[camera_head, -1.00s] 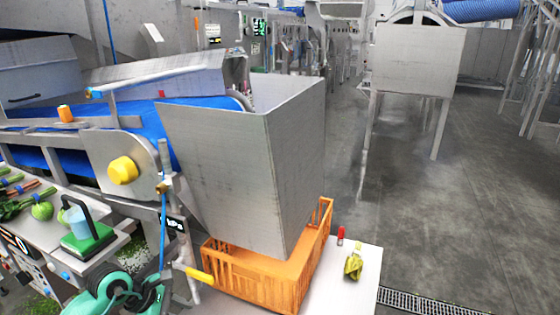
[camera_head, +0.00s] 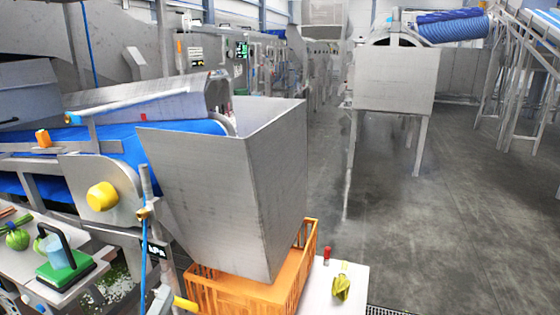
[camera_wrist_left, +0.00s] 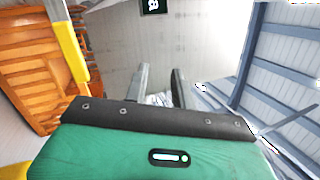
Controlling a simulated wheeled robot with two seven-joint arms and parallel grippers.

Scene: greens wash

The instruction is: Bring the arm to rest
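My left gripper (camera_wrist_left: 158,86) shows in the left wrist view beyond its green and black housing. Its two grey fingers stand apart, with nothing visible held between them. The pale metal surface of the hopper is behind the fingers, and the gap to it cannot be judged. In the head view I cannot make out the left gripper. My right gripper shows in neither view.
A metal hopper (camera_head: 220,195) stands over an orange crate (camera_head: 307,250), beside a blue conveyor (camera_head: 125,140). The crate also shows in the wrist view (camera_wrist_left: 22,45). A green scale (camera_head: 66,268) is at lower left. Open floor (camera_head: 430,230) lies right.

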